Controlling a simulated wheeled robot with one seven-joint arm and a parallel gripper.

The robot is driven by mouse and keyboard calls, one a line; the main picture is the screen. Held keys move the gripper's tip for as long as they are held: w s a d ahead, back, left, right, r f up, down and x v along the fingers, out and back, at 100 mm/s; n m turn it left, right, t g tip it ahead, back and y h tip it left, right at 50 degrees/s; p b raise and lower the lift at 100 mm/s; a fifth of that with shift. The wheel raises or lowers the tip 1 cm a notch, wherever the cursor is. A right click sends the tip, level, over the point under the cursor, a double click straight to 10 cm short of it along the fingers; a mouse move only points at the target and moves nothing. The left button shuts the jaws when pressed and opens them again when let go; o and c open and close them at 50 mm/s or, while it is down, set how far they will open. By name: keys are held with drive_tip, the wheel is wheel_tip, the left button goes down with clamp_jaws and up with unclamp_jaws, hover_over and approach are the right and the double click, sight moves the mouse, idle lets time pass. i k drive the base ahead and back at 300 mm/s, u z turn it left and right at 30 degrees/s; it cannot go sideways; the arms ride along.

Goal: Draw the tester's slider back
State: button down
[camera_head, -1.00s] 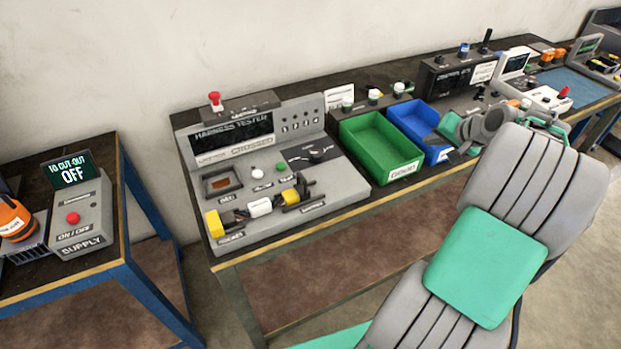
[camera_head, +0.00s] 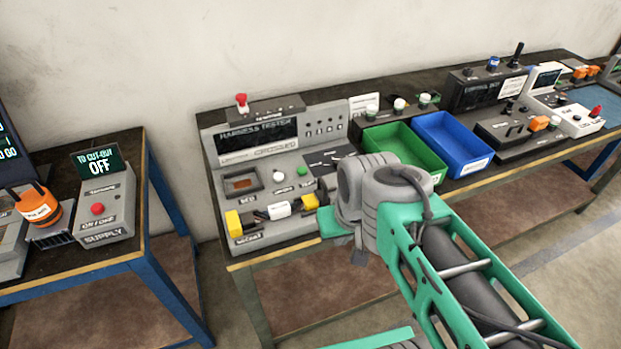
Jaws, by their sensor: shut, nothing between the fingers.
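The grey harness tester (camera_head: 262,146) stands on the long bench, its small display seeming to read CROSSED. Along its front are a yellow block (camera_head: 234,222) at the left, a white connector (camera_head: 277,209), and a yellow piece with black parts (camera_head: 310,202) at the right. That right piece looks like the slider, and my arm hides its right side. My gripper (camera_head: 335,228) is at the tester's front right corner, just right of the yellow piece. It is shut and holds nothing. Its fingertips are mostly hidden, and I cannot tell whether it touches the slider.
A green bin (camera_head: 405,150) and a blue bin (camera_head: 452,143) stand right of the tester, with other devices beyond. A supply box (camera_head: 104,208) showing OFF and an orange device (camera_head: 37,207) sit on the separate left table. A floor gap separates the tables.

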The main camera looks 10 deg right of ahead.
sight(321, 194)
drive_tip(key=u, duration=0.6)
drive_tip(key=k, duration=0.2)
drive_tip(key=u, duration=1.15)
drive_tip(key=i, duration=0.5)
drive_tip(key=u, duration=0.05)
